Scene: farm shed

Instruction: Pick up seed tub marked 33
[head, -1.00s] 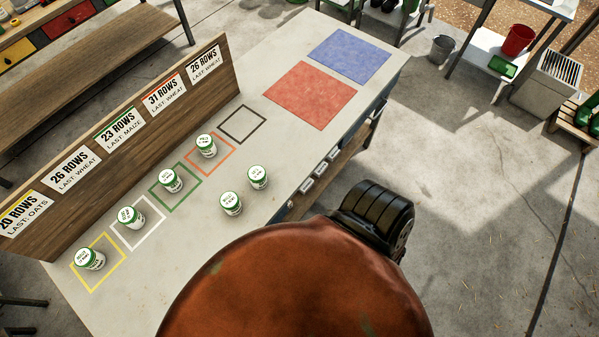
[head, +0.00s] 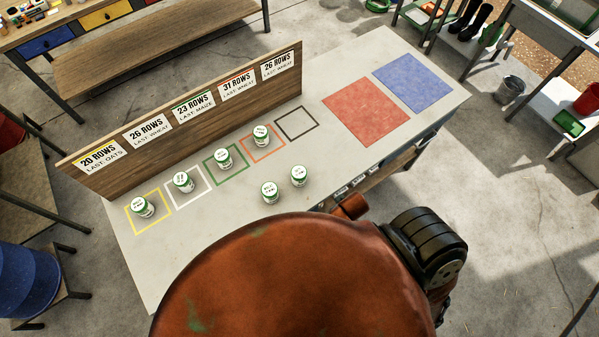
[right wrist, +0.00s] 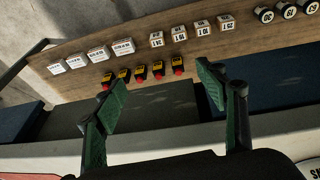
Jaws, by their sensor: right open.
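In the head view several white seed tubs with green-edged lids stand upright on the grey table. One (head: 143,207) is in the yellow square, one (head: 184,182) in the white, one (head: 223,159) in the green and one (head: 261,135) in the orange. Two more, one at the front (head: 269,192) and one to its right (head: 299,176), stand outside the squares. The lid marks are too small to read, so I cannot tell which is 33. My right gripper (right wrist: 160,85) is open and empty in the right wrist view. My left gripper is not in view.
The black square (head: 297,123) is empty. A red mat (head: 365,105) and a blue mat (head: 412,83) lie bare at the table's right. A wooden sign board (head: 195,122) stands along the back. The right wrist view shows a wooden shelf (right wrist: 200,70) with boxes and round-topped items.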

